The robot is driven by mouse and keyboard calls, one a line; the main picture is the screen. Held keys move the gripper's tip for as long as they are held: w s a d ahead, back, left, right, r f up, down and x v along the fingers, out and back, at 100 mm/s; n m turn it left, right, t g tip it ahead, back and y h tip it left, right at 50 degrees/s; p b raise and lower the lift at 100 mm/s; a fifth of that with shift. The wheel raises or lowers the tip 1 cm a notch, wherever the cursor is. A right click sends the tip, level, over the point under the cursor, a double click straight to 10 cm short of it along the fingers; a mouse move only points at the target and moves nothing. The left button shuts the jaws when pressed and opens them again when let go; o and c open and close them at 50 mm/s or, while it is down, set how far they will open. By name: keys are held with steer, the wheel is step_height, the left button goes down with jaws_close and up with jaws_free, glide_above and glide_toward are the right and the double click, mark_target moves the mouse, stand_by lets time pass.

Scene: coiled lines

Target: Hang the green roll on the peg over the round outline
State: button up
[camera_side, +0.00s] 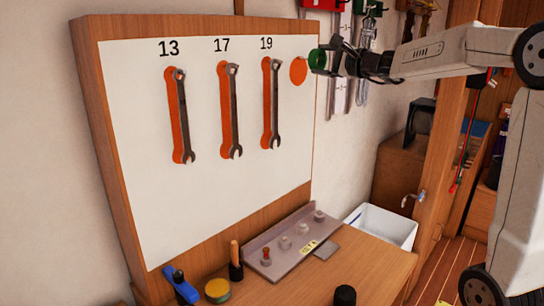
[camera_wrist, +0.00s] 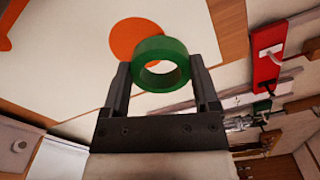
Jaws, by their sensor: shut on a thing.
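A green roll (camera_side: 317,59) is held in my gripper (camera_side: 335,58) in front of the board's right edge. In the wrist view the green roll (camera_wrist: 162,63) sits between both fingers of my gripper (camera_wrist: 163,75), with its hole facing the camera. The round orange outline (camera_side: 298,72) is on the white board, just left of the roll in the side view. In the wrist view the round outline (camera_wrist: 135,40) is behind the roll and partly covered by it. The roll looks apart from the board. I cannot make out the peg in either view.
Three wrenches hang on the white board (camera_side: 200,205) under 13, 17 and 19. A grey rack (camera_side: 290,242), a yellow-green roll (camera_side: 217,290) and a black cylinder (camera_side: 345,296) are on the bench. A red thing (camera_wrist: 266,55) hangs on the wall at right.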

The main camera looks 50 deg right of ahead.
steer(key=shift+w+f, duration=0.1)
steer(key=shift+w, duration=1)
steer(key=shift+w+f, duration=0.4)
steer(key=shift+w, duration=0.1)
steer(key=shift+f, duration=0.1)
steer(key=o, duration=1.1)
steer(key=shift+s, duration=0.1)
steer(key=shift+s, duration=3.85)
